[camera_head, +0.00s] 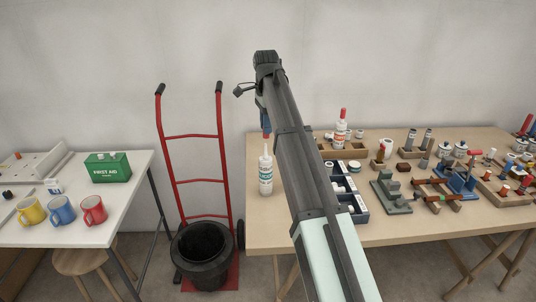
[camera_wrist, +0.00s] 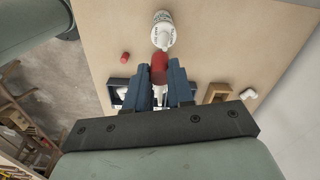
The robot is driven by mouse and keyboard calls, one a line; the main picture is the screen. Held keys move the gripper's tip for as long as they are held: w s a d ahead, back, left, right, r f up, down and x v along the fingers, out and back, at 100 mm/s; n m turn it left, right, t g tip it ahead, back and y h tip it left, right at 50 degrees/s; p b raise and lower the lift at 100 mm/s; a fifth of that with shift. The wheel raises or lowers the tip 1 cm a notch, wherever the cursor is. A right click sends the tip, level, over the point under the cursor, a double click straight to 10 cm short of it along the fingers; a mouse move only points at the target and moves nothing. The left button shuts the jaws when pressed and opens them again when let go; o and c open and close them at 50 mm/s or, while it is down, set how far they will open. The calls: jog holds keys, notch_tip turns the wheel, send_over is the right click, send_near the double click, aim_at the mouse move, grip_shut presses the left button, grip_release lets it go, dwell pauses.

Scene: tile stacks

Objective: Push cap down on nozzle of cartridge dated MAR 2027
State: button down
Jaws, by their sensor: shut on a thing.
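A white cartridge (camera_head: 265,178) with a nozzle stands upright near the left end of the wooden table. It also shows in the wrist view (camera_wrist: 163,32), but I cannot read a date on its label. My gripper (camera_head: 264,122) is above it, its blue fingers (camera_wrist: 160,80) shut on a red cap (camera_wrist: 159,66). The cap is right at the nozzle tip; I cannot tell whether it is around the tip or just above it. A second white cartridge (camera_head: 340,134) with a red top stands further back, right of my arm.
A small red piece (camera_wrist: 125,58) lies on the table beside the cartridge in the wrist view. Dark trays (camera_head: 357,205) stand right of the cartridge, partly behind my arm. Tools and small parts crowd the table's right side. A red hand truck (camera_head: 199,182) stands to the left.

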jog(key=shift+w+r+n, duration=0.15)
jog(key=shift+r, duration=0.45)
jog(key=shift+w+r+n, duration=0.15)
jog(key=shift+r, duration=0.4)
jog(key=shift+f, duration=0.15)
jog(key=shift+f, duration=4)
jog(key=c, duration=0.9)
grip_release()
